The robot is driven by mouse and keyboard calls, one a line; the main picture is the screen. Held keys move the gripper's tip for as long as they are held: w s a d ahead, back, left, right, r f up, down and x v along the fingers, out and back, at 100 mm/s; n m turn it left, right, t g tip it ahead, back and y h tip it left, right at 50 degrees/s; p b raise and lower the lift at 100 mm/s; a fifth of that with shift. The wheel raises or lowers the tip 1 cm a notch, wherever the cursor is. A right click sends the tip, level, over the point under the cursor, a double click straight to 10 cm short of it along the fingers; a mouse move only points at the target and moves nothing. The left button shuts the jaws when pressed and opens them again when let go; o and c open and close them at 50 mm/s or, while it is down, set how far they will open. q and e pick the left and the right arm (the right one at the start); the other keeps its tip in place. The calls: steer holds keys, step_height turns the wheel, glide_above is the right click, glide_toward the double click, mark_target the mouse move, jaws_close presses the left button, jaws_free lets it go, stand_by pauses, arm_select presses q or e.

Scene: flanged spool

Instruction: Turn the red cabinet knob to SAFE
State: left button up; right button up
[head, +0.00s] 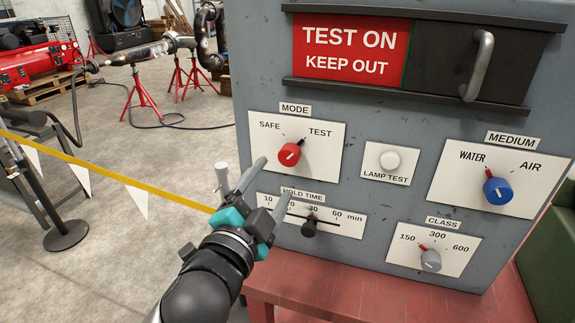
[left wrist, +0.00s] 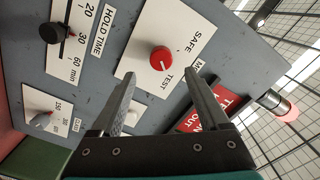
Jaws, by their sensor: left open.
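The red MODE knob (head: 289,154) is on a white plate on the grey cabinet's front, and its pointer is turned to TEST, on the right. SAFE is printed at the plate's upper left. My left gripper (head: 277,177) is open and empty, just below and in front of the knob. In the left wrist view the red knob (left wrist: 161,58) shows beyond the gap between the open fingertips (left wrist: 162,74), apart from both. My right gripper is not in view.
The HOLD TIME slider (head: 309,226) is below, close to my left gripper. A LAMP TEST button (head: 390,161), blue MEDIUM knob (head: 497,190) and grey CLASS knob (head: 430,260) are to the right. A sliding TEST ON sign (head: 352,50) with a handle (head: 477,66) is above. Yellow barrier tape (head: 110,172) runs at left.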

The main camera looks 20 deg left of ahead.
mark_target(287, 160)
arm_select(q)
steer(key=w, duration=0.9)
steer(key=shift+d+r, duration=0.1)
steer(key=shift+d, duration=0.05)
jaws_close()
stand_by(0.5)
